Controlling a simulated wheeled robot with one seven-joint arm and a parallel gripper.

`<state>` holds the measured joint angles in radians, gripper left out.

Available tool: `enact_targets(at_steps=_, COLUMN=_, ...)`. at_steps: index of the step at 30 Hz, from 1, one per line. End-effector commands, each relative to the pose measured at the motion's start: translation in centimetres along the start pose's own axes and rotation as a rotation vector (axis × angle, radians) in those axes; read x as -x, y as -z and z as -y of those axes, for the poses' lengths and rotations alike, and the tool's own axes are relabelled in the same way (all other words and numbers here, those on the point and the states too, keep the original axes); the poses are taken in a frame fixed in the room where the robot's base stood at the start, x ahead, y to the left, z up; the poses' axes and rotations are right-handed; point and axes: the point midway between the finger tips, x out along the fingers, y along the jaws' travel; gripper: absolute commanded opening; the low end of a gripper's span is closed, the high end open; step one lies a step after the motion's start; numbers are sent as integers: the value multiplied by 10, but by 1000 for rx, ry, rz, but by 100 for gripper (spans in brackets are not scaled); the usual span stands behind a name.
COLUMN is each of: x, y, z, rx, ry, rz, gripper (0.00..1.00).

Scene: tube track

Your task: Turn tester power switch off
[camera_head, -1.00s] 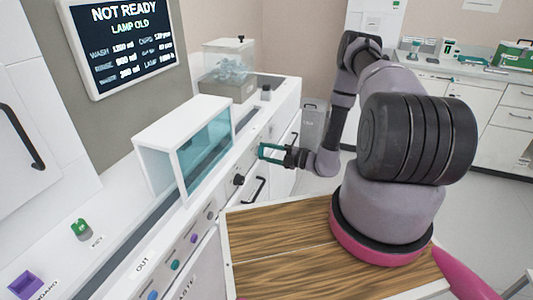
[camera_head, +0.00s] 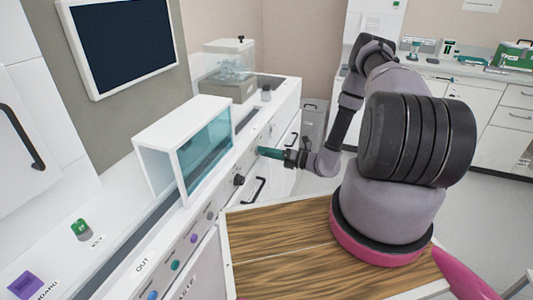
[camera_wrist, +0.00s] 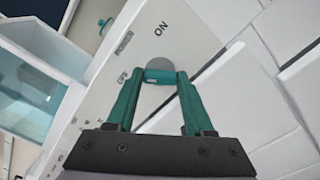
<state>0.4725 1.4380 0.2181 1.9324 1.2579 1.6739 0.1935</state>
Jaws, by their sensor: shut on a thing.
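In the wrist view, the power switch (camera_wrist: 157,64) shows as a grey round base on the white tester front panel (camera_wrist: 190,42), partly hidden behind my fingertips. "ON" is printed on one side of it and "OFF" on another. My gripper (camera_wrist: 160,77) has its teal fingers drawn together at the tips, shut on the switch's small lever. The lever's exact angle is hard to tell. In the head view, my gripper (camera_head: 268,153) is at the front of the white counter unit, and the switch is hidden there. The wall screen (camera_head: 122,38) is dark.
A white box with a tinted glass front (camera_head: 205,150) stands on the counter, left of my gripper. A black knob (camera_head: 238,180) and a black handle (camera_head: 259,190) stick out below it. A clear-lidded container (camera_head: 229,70) stands farther back.

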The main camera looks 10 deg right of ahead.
Motion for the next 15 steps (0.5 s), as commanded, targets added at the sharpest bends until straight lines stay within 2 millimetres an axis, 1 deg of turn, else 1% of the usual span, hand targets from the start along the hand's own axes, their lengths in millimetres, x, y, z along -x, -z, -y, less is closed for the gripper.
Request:
enact_targets(at_steps=6, x=1, y=2, z=0, rx=112, ry=2, rz=-4, gripper=0)
enact_targets(at_steps=15, x=1, y=2, z=0, rx=182, ry=2, rz=-4, gripper=0)
